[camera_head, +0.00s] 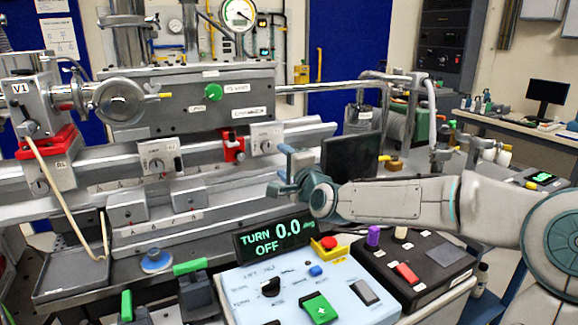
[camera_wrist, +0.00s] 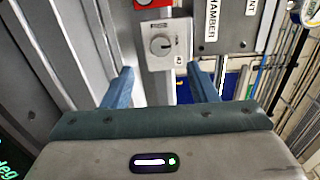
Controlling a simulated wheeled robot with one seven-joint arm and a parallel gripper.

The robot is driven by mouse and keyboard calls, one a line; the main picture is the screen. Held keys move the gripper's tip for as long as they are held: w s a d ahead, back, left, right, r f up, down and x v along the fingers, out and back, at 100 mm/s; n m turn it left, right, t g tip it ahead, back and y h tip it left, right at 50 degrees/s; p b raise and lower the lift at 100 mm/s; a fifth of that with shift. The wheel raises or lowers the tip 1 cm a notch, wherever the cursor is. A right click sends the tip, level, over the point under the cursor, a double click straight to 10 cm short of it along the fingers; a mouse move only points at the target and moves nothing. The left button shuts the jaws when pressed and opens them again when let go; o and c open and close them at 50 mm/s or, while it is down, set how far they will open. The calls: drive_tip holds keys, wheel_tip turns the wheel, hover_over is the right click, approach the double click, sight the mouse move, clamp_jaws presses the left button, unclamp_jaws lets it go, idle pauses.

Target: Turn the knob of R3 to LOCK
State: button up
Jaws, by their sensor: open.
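A light grey rail block with a round slotted knob (camera_head: 267,146) sits on the rail, right of a red clamp. I take it for R3, but its label is too small to read surely. In the wrist view the same kind of knob (camera_wrist: 161,45) shows on its plate, ahead of my fingers, its slot tilted. My gripper (camera_head: 281,170) is open and empty, its blue fingers (camera_wrist: 160,85) spread apart, short of the knob and not touching it. Two similar knobs show on blocks farther left, at the middle (camera_head: 156,165) and the left (camera_head: 41,186).
A display (camera_head: 273,238) reads "TURN 0.0 deg OFF". Below it stands a pale blue control box (camera_head: 300,285) and a black box (camera_head: 440,262) with switches. A dark screen (camera_head: 350,157) stands close right of my gripper. The red clamp (camera_head: 233,148) adjoins the knob block.

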drive_tip(key=shift+v, duration=1.3)
